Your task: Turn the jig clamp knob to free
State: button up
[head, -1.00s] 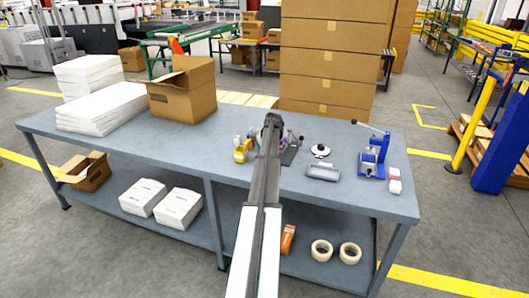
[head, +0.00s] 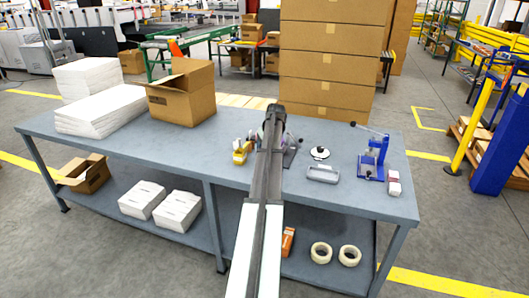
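My arm (head: 264,190) reaches from the bottom of the head view over the middle of the bench and hides what lies directly behind it. My gripper and its fingers are hidden behind the arm. A grey fixture with dark parts (head: 290,154), possibly the jig, shows just right of the arm. I cannot make out its clamp knob or how the knob is turned. Whether the gripper touches the fixture cannot be seen.
The grey bench (head: 345,197) also holds a yellow device (head: 241,152), a grey tray (head: 322,174), a round black-and-white item (head: 320,153) and a blue lever press (head: 372,160). An open carton (head: 182,100) and paper stacks (head: 102,112) stand left. The front middle-left is clear.

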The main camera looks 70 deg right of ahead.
jog(key=v, duration=0.7)
jog(key=shift+r, duration=0.25)
